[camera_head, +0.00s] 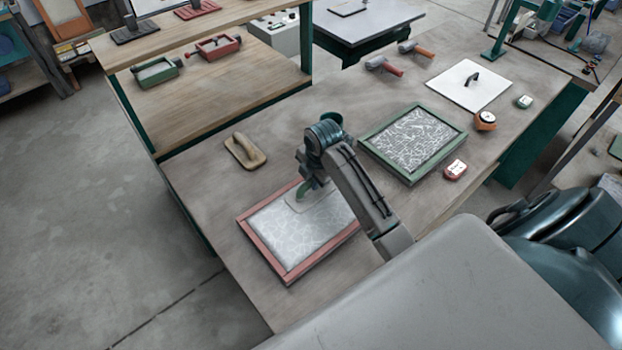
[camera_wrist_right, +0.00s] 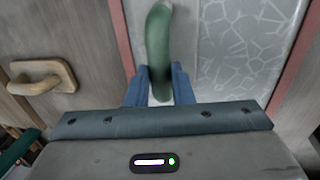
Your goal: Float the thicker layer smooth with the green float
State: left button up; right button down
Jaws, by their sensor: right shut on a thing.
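My right gripper (camera_head: 308,180) is shut on the green handle of the float (camera_head: 314,192). In the right wrist view, the blue fingers of the gripper (camera_wrist_right: 158,90) close around the curved green handle (camera_wrist_right: 158,40). The float's pale flat plate lies over the white layer (camera_head: 282,232) inside the red-framed tray (camera_head: 262,261); whether it touches cannot be told. The layer shows a faint web of lines. My right forearm hides the tray's right part. The green-framed tray (camera_head: 371,155) behind holds a layer with a coarser, darker-gapped white pattern. My left gripper is not in view.
The bench's front left corner is bare.

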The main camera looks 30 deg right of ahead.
jog(key=shift+r, duration=3.5)
jog(key=shift+s+f, duration=0.1)
